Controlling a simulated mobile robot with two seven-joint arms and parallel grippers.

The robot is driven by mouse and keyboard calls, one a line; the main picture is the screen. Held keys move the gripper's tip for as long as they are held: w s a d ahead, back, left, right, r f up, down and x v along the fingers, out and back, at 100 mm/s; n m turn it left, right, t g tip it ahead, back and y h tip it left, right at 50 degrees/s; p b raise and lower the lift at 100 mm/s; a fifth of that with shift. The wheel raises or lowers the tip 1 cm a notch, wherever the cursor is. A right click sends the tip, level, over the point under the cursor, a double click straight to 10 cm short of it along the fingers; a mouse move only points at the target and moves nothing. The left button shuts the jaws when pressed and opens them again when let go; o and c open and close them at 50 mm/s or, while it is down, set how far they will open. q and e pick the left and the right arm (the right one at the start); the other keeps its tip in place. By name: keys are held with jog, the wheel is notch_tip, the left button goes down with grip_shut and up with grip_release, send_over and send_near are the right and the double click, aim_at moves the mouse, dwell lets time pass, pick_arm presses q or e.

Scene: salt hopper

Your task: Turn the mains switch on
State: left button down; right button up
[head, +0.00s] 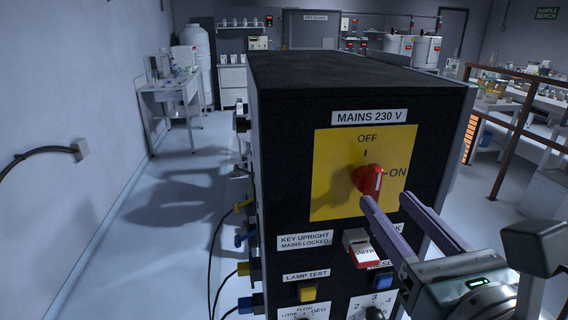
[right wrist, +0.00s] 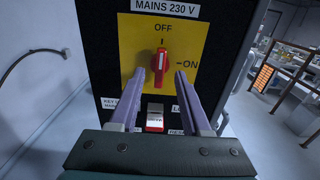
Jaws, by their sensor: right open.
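The mains switch is a red rotary knob (head: 370,179) on a yellow plate (head: 335,190) on the front of a black cabinet. OFF is marked above it and ON to its right. In the right wrist view the red knob (right wrist: 160,68) stands upright, its white line towards OFF. My right gripper (head: 385,200) is open, its two fingers pointing at the panel from below right. In the right wrist view the fingertips (right wrist: 161,73) appear on either side of the knob; whether they touch it, I cannot tell. My left gripper is not in view.
A red-and-white tag or key (head: 362,248) is below the plate, beside the "KEY UPRIGHT MAINS LOCKED" label (head: 305,241). A yellow lamp test button (head: 307,291) and a blue button (head: 383,280) are lower. Cables hang at the cabinet's left side. Floor (head: 180,220) is clear on the left.

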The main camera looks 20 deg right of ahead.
aim_at(376, 188)
jog(key=p+x, duration=0.1)
jog(key=x, duration=0.4)
jog(key=shift+w+d, duration=0.15)
jog(key=shift+w, duration=0.15)
jog(key=shift+c, duration=0.4)
grip_shut()
